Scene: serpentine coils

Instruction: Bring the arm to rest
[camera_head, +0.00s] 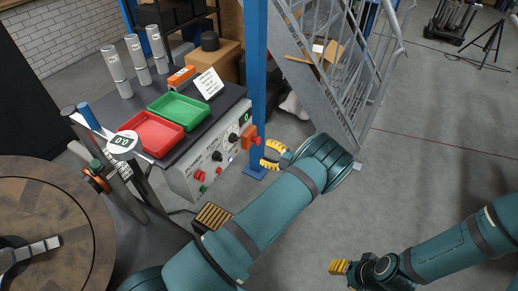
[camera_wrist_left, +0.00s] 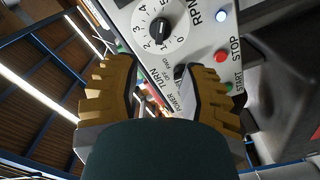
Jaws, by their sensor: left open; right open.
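My left gripper (camera_head: 268,156) has yellow fingers and is open and empty, in front of the control box (camera_head: 209,163) at its right end. In the left wrist view its two fingers (camera_wrist_left: 163,72) stand apart, with the panel's RPM dial (camera_wrist_left: 158,28) and the red stop button (camera_wrist_left: 220,56) beyond them. I cannot tell whether a finger touches the panel. My left arm (camera_head: 265,215) reaches across the middle of the head view. My right gripper (camera_head: 339,267) is low at the right, open, over bare floor, its fingertips small and partly hidden.
A red tray (camera_head: 150,134) and a green tray (camera_head: 179,110) lie on the box's bench. A blue post (camera_head: 255,70) stands close behind my left gripper. Metal stairs (camera_head: 335,75) rise behind. A round wooden table (camera_head: 50,225) is at lower left.

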